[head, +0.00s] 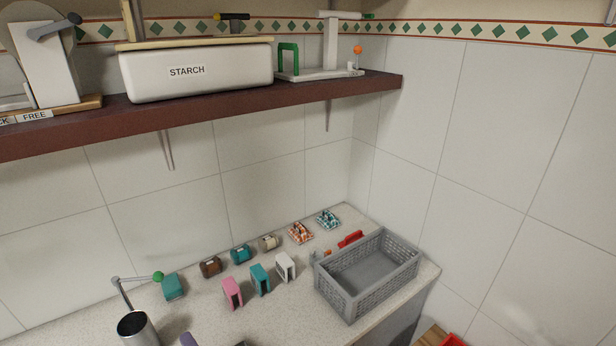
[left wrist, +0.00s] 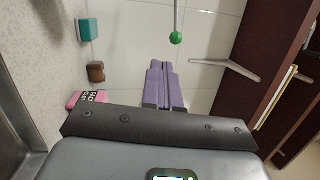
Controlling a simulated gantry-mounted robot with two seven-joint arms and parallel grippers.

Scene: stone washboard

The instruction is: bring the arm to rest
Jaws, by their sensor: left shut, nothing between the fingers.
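My left gripper (head: 188,340) shows only as a small purple tip at the bottom edge of the head view. In the left wrist view its two purple fingers (left wrist: 164,86) lie together, shut, with nothing between them. It is right of a metal cylinder (head: 135,328) and on the near side of the pink block (head: 232,292). A rod with a green ball (head: 158,276) stands by the cylinder; the ball also shows beyond the fingertips in the left wrist view (left wrist: 176,38). My right gripper is not in view.
A grey crate (head: 347,300) stands at the counter's right end. Several small coloured blocks and packets (head: 300,232) lie along the counter (head: 90,322). Above, a dark red shelf (head: 215,109) holds a white STARCH box (head: 195,72) and stands with levers.

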